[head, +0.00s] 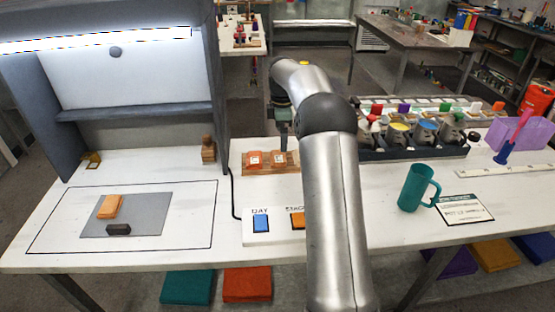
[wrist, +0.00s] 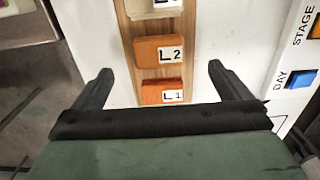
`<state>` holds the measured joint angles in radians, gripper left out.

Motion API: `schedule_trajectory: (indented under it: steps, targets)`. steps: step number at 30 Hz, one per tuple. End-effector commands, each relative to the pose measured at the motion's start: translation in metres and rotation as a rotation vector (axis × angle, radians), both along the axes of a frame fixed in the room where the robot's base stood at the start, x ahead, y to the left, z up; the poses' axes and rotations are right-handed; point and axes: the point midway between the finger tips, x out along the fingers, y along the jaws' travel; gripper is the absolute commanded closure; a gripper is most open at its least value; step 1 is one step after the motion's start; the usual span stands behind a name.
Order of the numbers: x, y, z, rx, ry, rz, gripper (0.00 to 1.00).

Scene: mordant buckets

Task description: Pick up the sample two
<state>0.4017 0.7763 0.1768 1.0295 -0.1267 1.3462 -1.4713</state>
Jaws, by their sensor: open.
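A small orange block labelled L2 (wrist: 160,51) lies in a wooden rack and fits the name sample two. An orange block labelled L1 (wrist: 162,92) lies beside it, nearer my gripper. In the head view L2 (head: 278,158) is right of L1 (head: 254,160). The wooden rack (head: 249,172) also shows in the wrist view (wrist: 127,40). My gripper (wrist: 160,70) is open and empty, its fingers either side of the rack in the picture. Its height above the blocks is unclear. In the head view its fingertips (head: 283,143) are hard to make out near the rack.
A panel with a blue DAY button (head: 261,224) and an orange STAGE button (head: 297,220) sits in front of the rack. A grey cabinet (head: 215,100) stands left. A wooden item (head: 208,150) is near it. A teal mug (head: 412,188) and dark bucket rack (head: 410,152) are right.

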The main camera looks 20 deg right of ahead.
Motion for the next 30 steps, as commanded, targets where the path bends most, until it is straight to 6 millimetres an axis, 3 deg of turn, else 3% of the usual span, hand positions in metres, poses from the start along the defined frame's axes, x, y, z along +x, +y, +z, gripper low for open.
schedule_trajectory:
  steps: [3,11,19,28,29,30]
  targets:
    - [-0.001,0.0,-0.019,0.001,0.003,-0.001,0.04]
    - [0.0,0.0,-0.037,0.0,0.001,0.0,0.04]
    - [0.002,0.002,-0.076,0.001,0.002,0.0,0.04]
    - [0.003,0.002,-0.084,0.0,-0.001,0.0,0.04]
    - [0.003,0.002,-0.084,0.0,-0.001,0.0,0.06]
    - [0.003,0.002,-0.084,0.0,-0.001,0.0,0.18]
